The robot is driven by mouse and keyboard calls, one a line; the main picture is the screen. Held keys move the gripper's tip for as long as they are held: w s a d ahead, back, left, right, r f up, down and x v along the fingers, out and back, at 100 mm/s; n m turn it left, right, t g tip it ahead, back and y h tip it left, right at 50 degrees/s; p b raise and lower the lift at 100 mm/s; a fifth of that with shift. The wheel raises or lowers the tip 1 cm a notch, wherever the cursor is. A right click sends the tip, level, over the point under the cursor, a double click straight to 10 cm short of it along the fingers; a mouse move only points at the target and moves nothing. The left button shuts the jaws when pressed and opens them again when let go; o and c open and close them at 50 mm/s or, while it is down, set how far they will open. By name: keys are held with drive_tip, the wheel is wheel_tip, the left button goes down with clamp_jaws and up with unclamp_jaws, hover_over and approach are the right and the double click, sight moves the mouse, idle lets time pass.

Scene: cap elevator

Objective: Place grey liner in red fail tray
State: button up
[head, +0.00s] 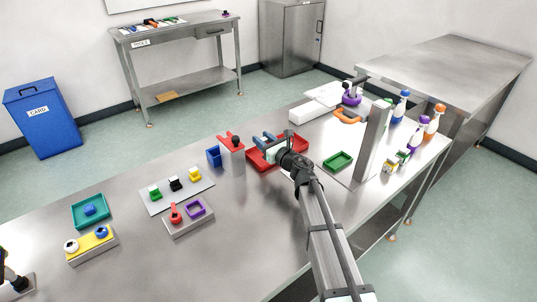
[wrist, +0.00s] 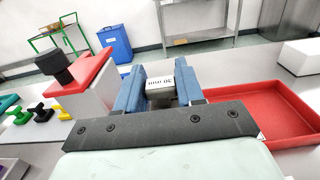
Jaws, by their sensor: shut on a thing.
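My gripper (wrist: 160,88) has blue fingers shut on a small light-grey piece with dark marks, which I take as the grey liner (wrist: 161,81). The fingers hide its sides. The red tray (wrist: 298,108) lies to the right of and beyond the fingers in the wrist view, and its visible floor looks empty. In the head view my gripper (head: 265,140) is held over or just by the red tray (head: 256,158), and hides part of it. The liner cannot be made out clearly there.
A white box with a red top and dark knob (wrist: 88,85) stands close left of the fingers. A blue holder (head: 214,156) is beside it. A green tray (head: 338,161) and an upright metal post (head: 372,145) stand right of my arm.

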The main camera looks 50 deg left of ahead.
drive_tip(key=shift+f, duration=3.6)
drive_tip(key=shift+f, duration=0.15)
drive_tip(key=o, duration=1)
drive_tip(key=shift+d, duration=0.2)
drive_tip(key=d, duration=1.1)
drive_tip(key=shift+d, duration=0.3)
